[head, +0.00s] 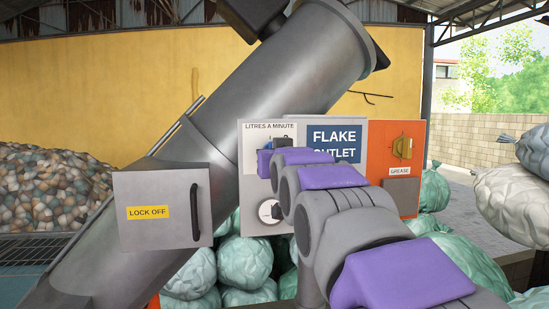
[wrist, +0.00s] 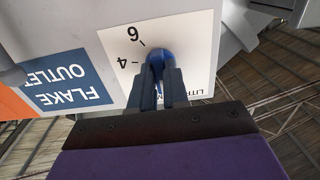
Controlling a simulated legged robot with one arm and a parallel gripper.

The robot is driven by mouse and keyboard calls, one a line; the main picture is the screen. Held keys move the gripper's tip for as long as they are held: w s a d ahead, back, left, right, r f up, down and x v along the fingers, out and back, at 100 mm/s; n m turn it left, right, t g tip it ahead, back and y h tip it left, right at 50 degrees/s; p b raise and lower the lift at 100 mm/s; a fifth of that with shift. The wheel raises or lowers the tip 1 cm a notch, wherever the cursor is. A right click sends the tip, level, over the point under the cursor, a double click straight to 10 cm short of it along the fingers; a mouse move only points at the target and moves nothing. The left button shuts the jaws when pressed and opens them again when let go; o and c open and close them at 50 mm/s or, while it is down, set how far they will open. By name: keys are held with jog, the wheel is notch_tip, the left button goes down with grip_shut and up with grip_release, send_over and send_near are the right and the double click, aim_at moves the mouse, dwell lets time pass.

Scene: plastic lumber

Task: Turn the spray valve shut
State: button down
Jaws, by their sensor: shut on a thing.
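The spray valve is a blue knob (wrist: 160,54) on a white dial plate (wrist: 196,38), which shows upside down in the wrist view with the numbers 4 and 6 and part of the word LITRES. My gripper (wrist: 162,78) is shut on the blue knob, one dark finger on each side. The fingers hide the lower part of the knob and some of the dial. In the head view the plate marked LITRES A MINUTE (head: 262,131) is on a grey panel, and my gripper (head: 282,142) is in front of it. My arm hides the knob there.
A FLAKE OUTLET sign (head: 334,138) and an orange GREASE panel (head: 408,190) are right of the dial. A round gauge (head: 266,210) is below it. A grey LOCK OFF box (head: 150,230) with a black handle is left, against a large slanted tube (head: 265,85).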

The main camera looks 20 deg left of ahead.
jog(key=c, duration=1.6)
grip_release()
jog(key=shift+r, duration=0.1)
jog(key=o, duration=0.5)
jog(key=shift+w+a, duration=0.15)
jog(key=shift+s+d, duration=0.2)
jog(key=v, duration=1.7)
jog(key=shift+s+a, duration=0.1)
jog(key=shift+a, duration=0.15)
